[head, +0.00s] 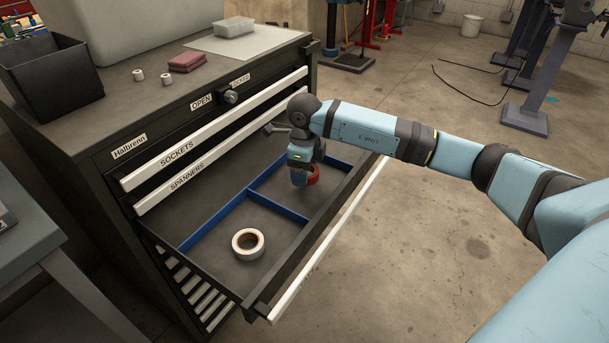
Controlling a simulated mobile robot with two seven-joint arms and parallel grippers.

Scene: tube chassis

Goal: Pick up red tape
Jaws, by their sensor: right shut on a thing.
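The red tape (314,175) is in the open drawer (213,262), in the right part beyond the blue divider. My right gripper (303,178) points down into the drawer and is shut on the red tape. The gripper hides much of the roll, and I cannot tell whether it touches the drawer floor. My left gripper is not in view.
A white tape roll (248,243) lies in the drawer's near front compartment. Blue dividers (213,222) split the drawer. The closed drawers marked SOCKETS (177,152) and SPANNERS (187,175) sit above it. A black bin (52,80) stands on the cabinet top.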

